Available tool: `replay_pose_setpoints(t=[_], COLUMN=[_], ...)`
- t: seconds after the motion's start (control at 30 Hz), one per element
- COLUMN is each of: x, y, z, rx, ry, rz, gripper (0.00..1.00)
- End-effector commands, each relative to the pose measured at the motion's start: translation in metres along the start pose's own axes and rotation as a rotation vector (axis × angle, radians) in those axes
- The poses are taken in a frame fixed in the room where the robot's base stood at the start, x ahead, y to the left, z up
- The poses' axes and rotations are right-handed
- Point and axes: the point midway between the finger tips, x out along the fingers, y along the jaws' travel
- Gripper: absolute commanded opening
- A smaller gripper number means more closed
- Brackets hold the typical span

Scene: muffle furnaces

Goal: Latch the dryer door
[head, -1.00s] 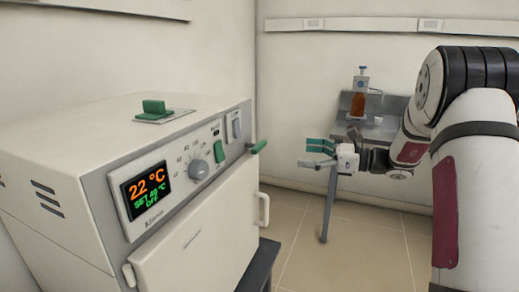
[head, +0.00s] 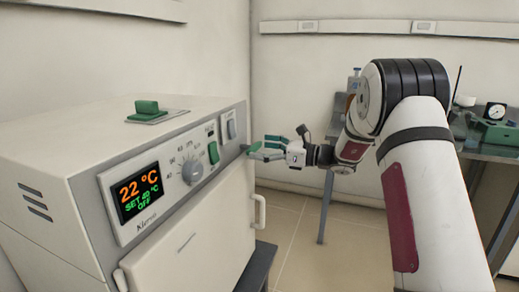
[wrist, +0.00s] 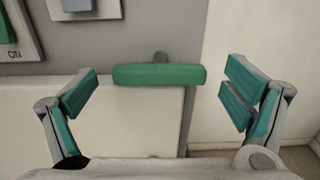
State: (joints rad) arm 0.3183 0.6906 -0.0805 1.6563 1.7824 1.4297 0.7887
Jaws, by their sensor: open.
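The dryer (head: 95,135) is a white cabinet on the left in the head view. Its white door (head: 195,245) looks closed or nearly so, with a white pull handle (head: 260,211) on its right edge. A green latch lever (wrist: 160,74) lies level near the door's top right corner in the wrist view. My gripper (head: 270,149) is open at that corner in the head view, its green-padded fingers partly hiding the lever. In the wrist view the lever lies between the spread fingers, with a visible gap on each side.
The control panel shows 22 °C on its display (head: 138,191), with a knob (head: 191,172) and a green switch (head: 213,153). A side table (head: 500,152) with a gauge device (head: 495,125) stands at the right.

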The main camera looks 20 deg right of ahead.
Motion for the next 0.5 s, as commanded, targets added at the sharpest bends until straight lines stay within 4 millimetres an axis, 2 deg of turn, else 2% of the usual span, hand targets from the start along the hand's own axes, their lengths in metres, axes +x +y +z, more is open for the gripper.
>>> replay_pose_setpoints(t=[0.13,0.37,0.4,0.5], x=[0.0069,0.0074,0.0074,0.0073], y=[0.0003,0.0002,0.0002,0.0002], z=[0.0001,0.0003,0.0003,0.0003], rx=[-0.001,-0.001,-0.001,-0.001], ry=[0.0,0.0,0.0,0.0], rz=[0.001,0.0,0.0,0.0], gripper=[0.95,0.95,0.93,0.7])
